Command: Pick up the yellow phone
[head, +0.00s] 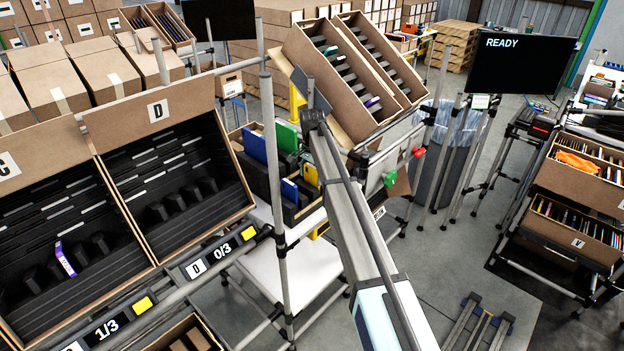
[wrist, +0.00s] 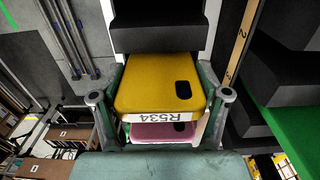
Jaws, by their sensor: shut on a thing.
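The yellow phone (wrist: 150,85) is in the wrist view, with a dark oval camera patch and a white label reading R534 on its near edge. My gripper (wrist: 161,95) is shut on it, one finger at each side. A black foam block stands right behind its far end. In the head view a yellow item (head: 310,174) shows in a carton with black dividers, beside my arm; I cannot tell whether it is the same phone. My gripper is hidden in the head view.
A pink phone (wrist: 162,131) shows below the yellow one. A green phone (head: 286,137) and blue phones (head: 254,145) stand in the same carton. Large tilted cartons (head: 345,75) rise behind it. A metal post (head: 273,170) stands to the left.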

